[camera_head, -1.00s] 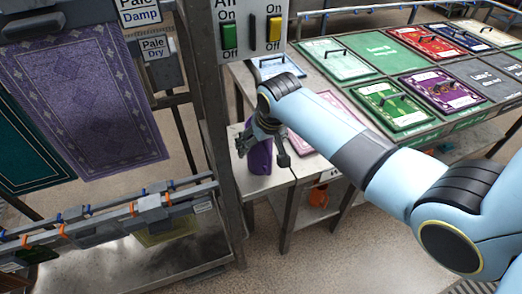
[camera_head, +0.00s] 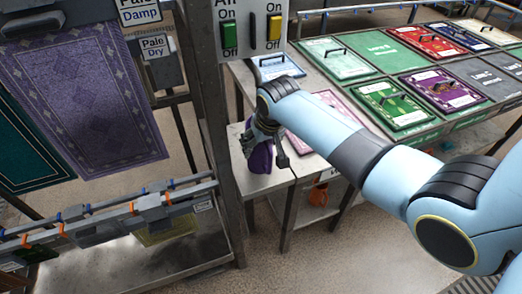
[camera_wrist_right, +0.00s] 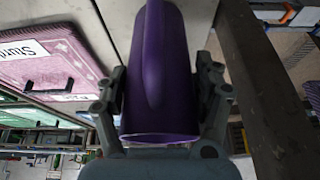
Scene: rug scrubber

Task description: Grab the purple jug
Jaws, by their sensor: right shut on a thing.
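The purple jug (camera_head: 261,157) is at the near end of the grey metal table (camera_head: 262,184), partly hidden by my right gripper (camera_head: 266,140) in the head view. In the right wrist view, the jug (camera_wrist_right: 160,75) lies between the two fingers of my right gripper (camera_wrist_right: 163,95), its rim towards the palm. The fingers are shut on its sides. I cannot tell if the jug still touches the table top. My left gripper is in neither view.
A metal post with switches (camera_head: 228,100) stands close to the left of the gripper. Colored sample boards (camera_head: 390,103) cover the table to the right. An orange jug (camera_head: 318,195) sits on the lower shelf. Purple rug (camera_head: 90,95) hangs at left.

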